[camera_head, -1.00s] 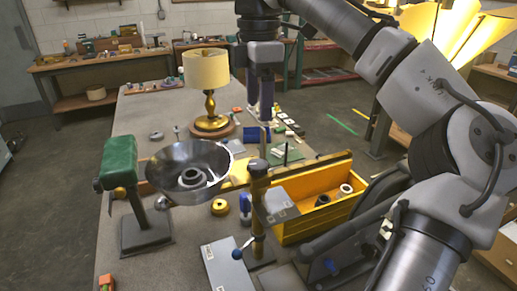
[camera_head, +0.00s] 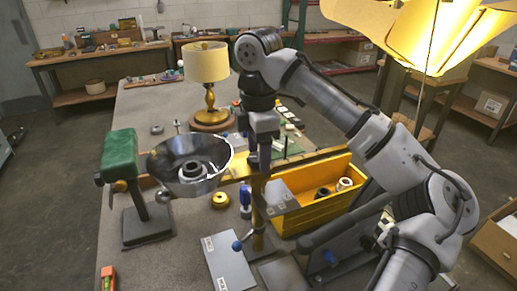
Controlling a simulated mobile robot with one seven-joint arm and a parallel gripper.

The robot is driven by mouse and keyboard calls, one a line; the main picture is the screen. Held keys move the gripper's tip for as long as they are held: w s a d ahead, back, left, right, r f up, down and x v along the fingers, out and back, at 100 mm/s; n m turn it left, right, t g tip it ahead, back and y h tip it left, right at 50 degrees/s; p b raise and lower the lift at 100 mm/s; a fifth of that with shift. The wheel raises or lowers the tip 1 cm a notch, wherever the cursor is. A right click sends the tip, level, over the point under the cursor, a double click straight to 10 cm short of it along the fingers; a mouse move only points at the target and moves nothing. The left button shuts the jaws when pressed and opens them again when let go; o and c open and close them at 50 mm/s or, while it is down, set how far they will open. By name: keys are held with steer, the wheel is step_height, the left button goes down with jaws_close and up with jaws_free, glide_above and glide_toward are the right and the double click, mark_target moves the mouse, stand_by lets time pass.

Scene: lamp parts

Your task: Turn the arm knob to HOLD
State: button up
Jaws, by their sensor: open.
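A brass-coloured post (camera_head: 258,222) stands on a dark base in the middle of the bench. A horizontal brass-coloured arm crosses behind its top, and a shiny metal bowl-shaped shade (camera_head: 172,152) is at the left. A small lever with a blue ball (camera_head: 237,245) sticks out low on the post. I cannot tell which part is the arm knob; no HOLD mark is readable. My gripper (camera_head: 264,166) points down over the post top, open. Its fingertips are close to the post top, which they partly hide; I cannot tell whether they touch.
A green-headed stand (camera_head: 122,158) is left of the shade. A yellow bin (camera_head: 325,208) with ring-shaped parts is right of the post. A lit table lamp (camera_head: 207,68) stands behind. A grey plate (camera_head: 228,262) lies in front. The left front bench is mostly clear.

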steer(key=c, duration=1)
steer(key=m, duration=1.2)
steer(key=shift+m, duration=2.3)
